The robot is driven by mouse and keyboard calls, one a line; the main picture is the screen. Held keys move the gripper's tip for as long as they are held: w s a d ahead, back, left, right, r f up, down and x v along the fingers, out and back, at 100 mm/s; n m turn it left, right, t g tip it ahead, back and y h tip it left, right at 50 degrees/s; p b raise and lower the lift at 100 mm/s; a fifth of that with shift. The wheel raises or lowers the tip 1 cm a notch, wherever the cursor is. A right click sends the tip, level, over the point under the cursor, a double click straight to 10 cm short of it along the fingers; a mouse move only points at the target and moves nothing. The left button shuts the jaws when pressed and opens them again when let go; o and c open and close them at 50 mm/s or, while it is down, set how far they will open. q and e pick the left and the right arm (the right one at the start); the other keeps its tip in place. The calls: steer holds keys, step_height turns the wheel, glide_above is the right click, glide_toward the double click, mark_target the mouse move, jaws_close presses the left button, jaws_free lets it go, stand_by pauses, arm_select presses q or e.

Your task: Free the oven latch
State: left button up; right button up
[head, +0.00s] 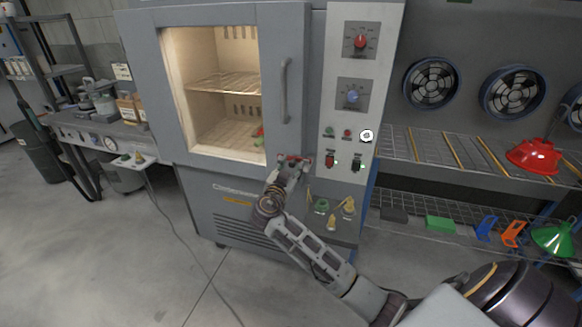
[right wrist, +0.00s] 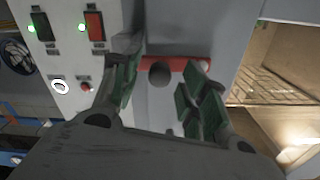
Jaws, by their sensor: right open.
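The grey oven (head: 290,50) stands ahead with its windowed door (head: 172,80) closed and a vertical handle (head: 284,90) on the door's right side. The red oven latch (head: 296,157) sits low, near the door's lower right corner. In the right wrist view the latch (right wrist: 180,63) is a red bar with a dark round knob (right wrist: 159,75). My right gripper (head: 290,167) is at the latch, partly covering it in the head view. Its green-padded fingers (right wrist: 165,78) are open on either side of the knob; contact cannot be told. My left gripper is not in view.
A control panel (head: 350,120) with dials, buttons and switches is right of the door. Wire shelves with a red hood (head: 534,156) and a green hood (head: 553,238) are at right. A cluttered bench (head: 95,130) stands left; the floor ahead is open.

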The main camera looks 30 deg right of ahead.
steer(key=shift+w+d, duration=0.25)
steer(key=shift+d, duration=0.05)
jaws_close()
stand_by(0.3)
